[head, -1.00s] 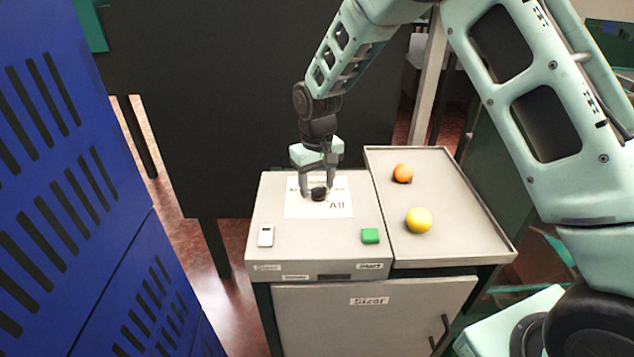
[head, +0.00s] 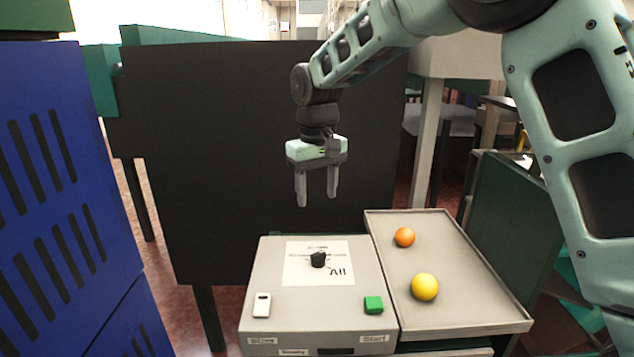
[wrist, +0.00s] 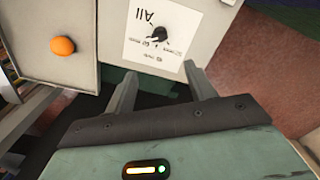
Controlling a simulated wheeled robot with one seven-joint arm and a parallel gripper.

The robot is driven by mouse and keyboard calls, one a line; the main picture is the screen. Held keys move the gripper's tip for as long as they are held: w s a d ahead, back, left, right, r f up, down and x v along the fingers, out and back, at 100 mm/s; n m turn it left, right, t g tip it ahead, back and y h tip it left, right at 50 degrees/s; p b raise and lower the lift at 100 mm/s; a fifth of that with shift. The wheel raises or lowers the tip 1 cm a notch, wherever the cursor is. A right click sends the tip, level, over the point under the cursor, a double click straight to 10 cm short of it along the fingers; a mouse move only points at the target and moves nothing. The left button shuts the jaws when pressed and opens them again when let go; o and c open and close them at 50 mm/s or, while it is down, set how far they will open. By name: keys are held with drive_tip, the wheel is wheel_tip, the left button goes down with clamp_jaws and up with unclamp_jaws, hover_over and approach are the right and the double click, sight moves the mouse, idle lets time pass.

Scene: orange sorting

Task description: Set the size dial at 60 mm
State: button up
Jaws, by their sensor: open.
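The size dial is a small black knob (head: 318,259) on a white label sheet (head: 301,277) on top of the sizer box (head: 262,262). "All" is printed large at the sheet's lower right; the smaller print is too small to read in the head view. The wrist view shows the knob (wrist: 161,36) upside down, its pointer hard to read. My gripper (head: 317,202) is open and empty, pointing down above and behind the knob, apart from it. Its fingers also show in the wrist view (wrist: 162,88).
A white switch (head: 262,305) and a green button (head: 373,304) sit on the box's front part. A tray (head: 466,307) on the right holds an orange (head: 404,237) and a yellow fruit (head: 424,287). A dark panel (head: 230,130) stands behind; a blue slatted unit (head: 50,200) stands left.

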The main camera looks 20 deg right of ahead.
drive_tip(key=shift+r, duration=1.3)
